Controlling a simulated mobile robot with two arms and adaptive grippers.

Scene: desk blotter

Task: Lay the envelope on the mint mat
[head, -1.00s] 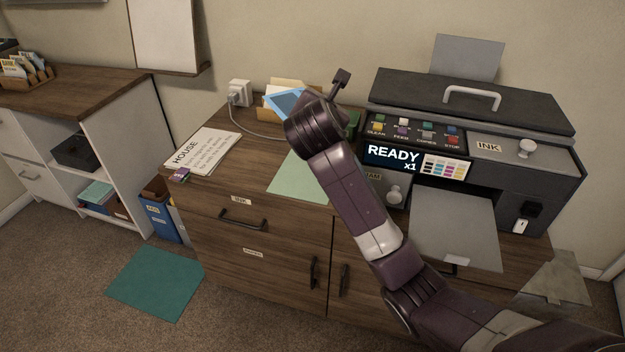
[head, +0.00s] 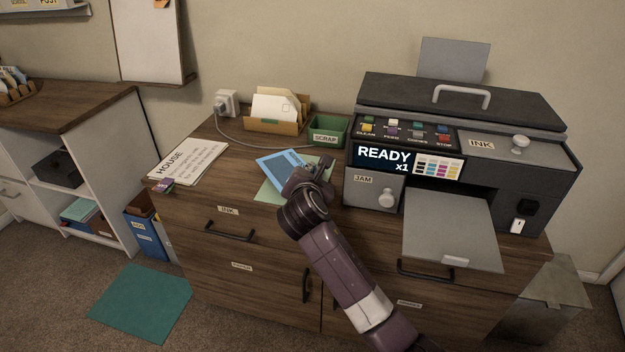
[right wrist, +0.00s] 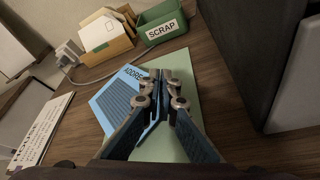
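The blue envelope (head: 276,165), with dark lines and lettering starting "ADDRE", lies roughly flat over the left part of the mint mat (head: 264,195) and reaches past its left edge. In the right wrist view the envelope (right wrist: 112,100) extends left of the fingers, with mint mat (right wrist: 190,92) showing to their right. My right gripper (head: 322,170) is at the envelope's right side, over the mat; its fingertips (right wrist: 165,76) are together on the envelope's edge. Whether the envelope touches the mat is hard to tell. My left gripper is out of view.
A letter holder (head: 250,125) with cream envelopes and a green SCRAP tray (head: 328,137) stand behind the mat. The printer (head: 465,125) stands close on the right. HOUSE papers (head: 188,162) lie left. A cable (head: 225,137) runs behind. Bare wood lies left of the mat.

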